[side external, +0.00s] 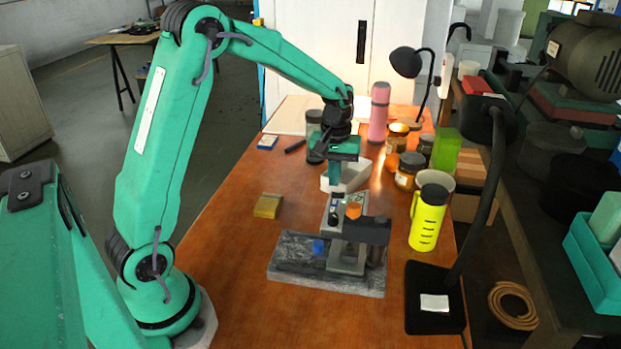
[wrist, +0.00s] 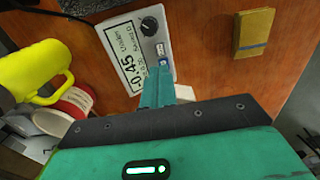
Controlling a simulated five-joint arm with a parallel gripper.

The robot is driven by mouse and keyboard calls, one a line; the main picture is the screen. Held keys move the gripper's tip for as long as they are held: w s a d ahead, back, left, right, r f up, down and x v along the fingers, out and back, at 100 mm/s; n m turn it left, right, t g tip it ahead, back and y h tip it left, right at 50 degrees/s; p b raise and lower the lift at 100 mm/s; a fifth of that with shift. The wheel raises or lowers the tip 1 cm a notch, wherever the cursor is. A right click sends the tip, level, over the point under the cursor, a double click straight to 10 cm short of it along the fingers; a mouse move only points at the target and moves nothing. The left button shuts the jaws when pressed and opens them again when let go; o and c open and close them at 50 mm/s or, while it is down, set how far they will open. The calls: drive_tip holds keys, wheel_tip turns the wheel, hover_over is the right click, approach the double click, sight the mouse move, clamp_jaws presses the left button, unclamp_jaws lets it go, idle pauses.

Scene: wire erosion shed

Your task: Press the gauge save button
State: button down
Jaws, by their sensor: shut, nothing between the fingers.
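The gauge (side external: 333,212) is a small pale box with a dark knob, seen behind the dark stand in the side view. In the wrist view the gauge (wrist: 118,45) shows a display reading -0.45, a black knob and small buttons (wrist: 162,55) near its edge. My gripper (wrist: 159,72) is shut and empty, its tips at the buttons' end of the gauge. In the side view my gripper (side external: 335,184) points down just above the gauge's far end. I cannot tell whether the tips touch it. The save button's label is not readable.
A dark stone base with a stand (side external: 290,268) is in front of the gauge. The table's left side is mostly clear.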

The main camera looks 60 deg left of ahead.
sight(332, 210)
drive_tip(key=shift+f, duration=3.8)
drive_tip(key=shift+s+f, duration=0.15)
drive_tip(key=shift+f, duration=0.85)
drive_tip(key=shift+r, duration=0.15)
wheel_tip(332, 210, up, 15)
drive_tip(key=shift+w, duration=0.3)
